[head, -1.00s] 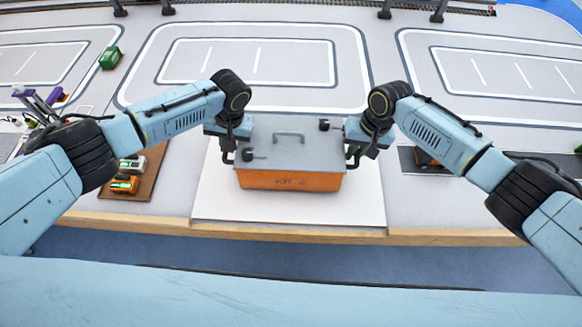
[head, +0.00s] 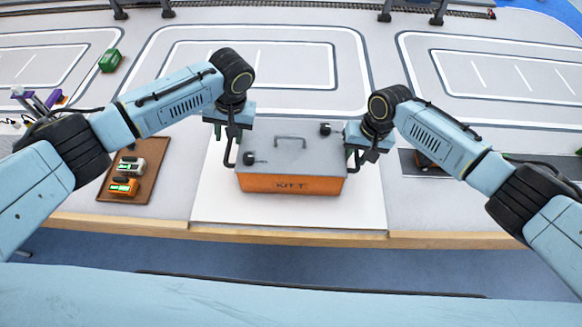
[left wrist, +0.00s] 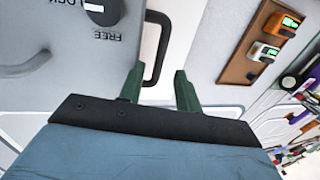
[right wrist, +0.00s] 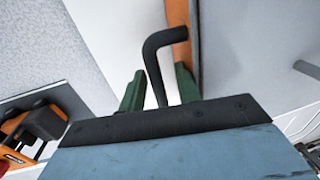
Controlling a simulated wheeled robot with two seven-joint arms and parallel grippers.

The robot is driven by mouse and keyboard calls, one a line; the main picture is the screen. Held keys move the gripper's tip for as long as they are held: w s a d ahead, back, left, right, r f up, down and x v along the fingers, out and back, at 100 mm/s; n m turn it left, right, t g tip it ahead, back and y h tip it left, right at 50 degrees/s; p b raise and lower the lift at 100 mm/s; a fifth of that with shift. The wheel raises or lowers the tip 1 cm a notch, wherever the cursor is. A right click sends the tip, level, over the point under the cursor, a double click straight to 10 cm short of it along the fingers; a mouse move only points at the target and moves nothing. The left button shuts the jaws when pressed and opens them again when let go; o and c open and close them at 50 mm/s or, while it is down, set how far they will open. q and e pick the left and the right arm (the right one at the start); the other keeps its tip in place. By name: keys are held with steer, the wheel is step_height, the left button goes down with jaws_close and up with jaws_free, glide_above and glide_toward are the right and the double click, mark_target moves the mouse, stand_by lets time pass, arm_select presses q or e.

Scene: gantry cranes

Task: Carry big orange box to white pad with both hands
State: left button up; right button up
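The big orange box (head: 291,186) has a grey lid with a top handle. It sits level on the white pad (head: 285,211), near the table's front edge. My left gripper (head: 236,140) is open above the box's black left handle (head: 229,155); in the left wrist view the handle (left wrist: 158,40) lies beyond and between the parted fingers (left wrist: 157,84). My right gripper (head: 361,152) is at the box's right side. In the right wrist view its fingers (right wrist: 158,78) are parted, with the black handle bar (right wrist: 153,62) between them and gaps showing.
A brown tray (head: 145,188) with an orange and a white device lies left of the pad. A dark mat (head: 408,160) with an orange item is on the right. A green box (head: 109,60) stands at the back left. The marked table behind the box is clear.

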steer(key=shift+r, duration=0.1)
arm_select(q)
steer(key=v, duration=0.5)
steer(key=shift+a+r, duration=0.1)
steer(key=shift+r, duration=0.35)
arm_select(e)
step_height(320, 180, up, 12)
steer(key=d, duration=0.2)
steer(key=shift+d+f, duration=0.1)
steer(key=shift+f, duration=0.15)
